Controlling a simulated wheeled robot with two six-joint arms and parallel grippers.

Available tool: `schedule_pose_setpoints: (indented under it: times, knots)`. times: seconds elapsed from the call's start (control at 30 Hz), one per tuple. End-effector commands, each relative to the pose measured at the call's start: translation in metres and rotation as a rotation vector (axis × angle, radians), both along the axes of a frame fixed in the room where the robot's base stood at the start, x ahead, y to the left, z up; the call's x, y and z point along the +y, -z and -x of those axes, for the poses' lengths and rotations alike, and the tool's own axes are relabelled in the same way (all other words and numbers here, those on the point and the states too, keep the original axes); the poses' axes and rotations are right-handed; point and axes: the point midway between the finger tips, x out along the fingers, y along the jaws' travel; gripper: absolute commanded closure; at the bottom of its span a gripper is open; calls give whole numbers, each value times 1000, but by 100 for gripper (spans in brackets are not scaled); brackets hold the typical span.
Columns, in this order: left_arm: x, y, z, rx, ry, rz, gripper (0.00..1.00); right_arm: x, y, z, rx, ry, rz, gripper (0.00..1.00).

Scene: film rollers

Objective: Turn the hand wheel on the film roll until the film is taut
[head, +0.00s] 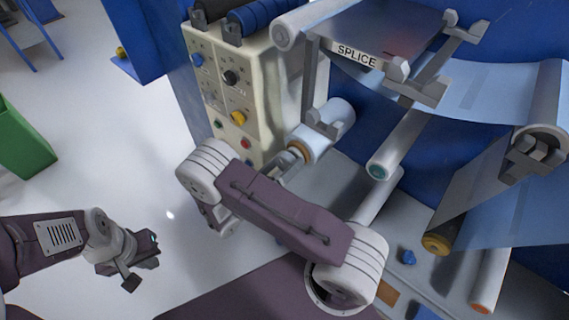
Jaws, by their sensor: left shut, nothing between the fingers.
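A light-blue film (480,92) runs from under the splice table to a roller at the right. More film (515,215) hangs at the lower right, around a roller with a yellow-brown end. A white roll (322,128) with an orange-brown core sits on the machine, left of centre. I cannot pick out the hand wheel for sure. My left gripper (143,264) is shut and empty over the floor, well left of the machine. My right arm crosses in front of the machine. Its far end lies near the white roll's core, mostly hidden behind my own arm link, so its fingers are unclear.
A cream control panel (235,95) with coloured knobs stands left of the rolls. A table marked SPLICE (375,38) overhangs the white roll. Bare rollers (395,145) cross the blue machine. A green bin (20,140) stands far left. The floor between is clear.

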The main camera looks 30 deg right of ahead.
Motion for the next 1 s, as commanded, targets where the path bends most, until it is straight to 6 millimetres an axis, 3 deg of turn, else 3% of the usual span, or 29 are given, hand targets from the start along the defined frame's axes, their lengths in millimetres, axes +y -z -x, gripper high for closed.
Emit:
schedule_pose_setpoints:
  times: [0.3,0.7,1.0]
  knots:
    - [0,0,0,0,0,0,100,3,0,1,-1,-2,1,7]
    - [0,4,0,0,0,0,100,75,0,30,-2,-4,0,7]
    - [0,4,0,0,0,0,100,84,0,35,1,-1,1,7]
